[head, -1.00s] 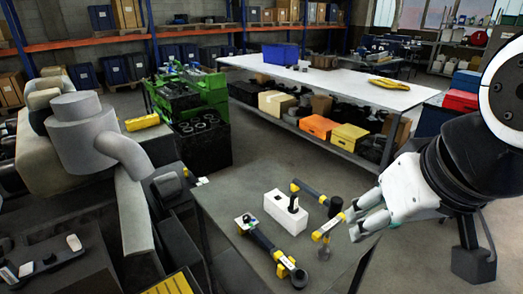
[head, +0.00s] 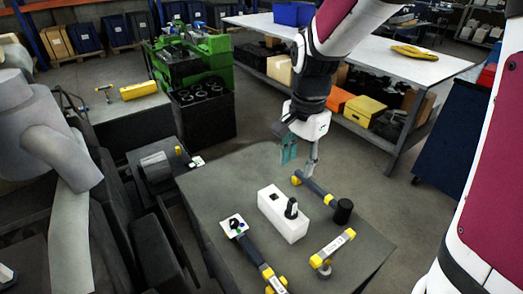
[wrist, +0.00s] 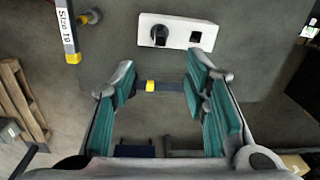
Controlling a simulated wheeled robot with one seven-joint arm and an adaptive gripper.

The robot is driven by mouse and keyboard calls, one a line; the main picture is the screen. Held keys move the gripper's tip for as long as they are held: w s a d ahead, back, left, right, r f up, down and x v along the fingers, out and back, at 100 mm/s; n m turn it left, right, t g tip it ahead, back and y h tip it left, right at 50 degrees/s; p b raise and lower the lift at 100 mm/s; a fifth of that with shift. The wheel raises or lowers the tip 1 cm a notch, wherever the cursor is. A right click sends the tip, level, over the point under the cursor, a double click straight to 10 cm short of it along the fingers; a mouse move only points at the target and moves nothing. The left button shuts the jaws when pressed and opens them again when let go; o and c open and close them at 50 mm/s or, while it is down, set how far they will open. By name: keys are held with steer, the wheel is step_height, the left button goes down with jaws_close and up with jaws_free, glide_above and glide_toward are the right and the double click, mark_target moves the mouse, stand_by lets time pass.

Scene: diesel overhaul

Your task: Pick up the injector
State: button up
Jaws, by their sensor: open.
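A white block (head: 283,214) lies on the grey table, with a dark upright piece (head: 291,208) in one end and a square hole in the other. This piece may be the injector, but I cannot be sure. In the wrist view the block (wrist: 178,31) is at the top, with the dark piece (wrist: 159,35) on its left. My gripper (head: 300,160) is open, pointing down above the table's far edge, behind the block. A dark-handled tool (head: 318,190) with a black head lies near it. Its handle (wrist: 170,86) shows between the teal finger pads.
A yellow-ended tool labelled "Size 19" (wrist: 67,30) is at the table's right front. Another yellow-and-dark tool (head: 250,250) lies at the left front. A white-topped bench (head: 370,62) stands behind.

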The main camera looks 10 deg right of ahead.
mark_target(293, 200)
steer(key=shift+m, duration=0.6)
steer(key=f, duration=1)
steer(key=w+f+p, duration=0.1)
steer(key=f, duration=0.5)
steer(key=shift+w+d+f, duration=0.1)
steer(key=shift+d, duration=0.05)
jaws_close()
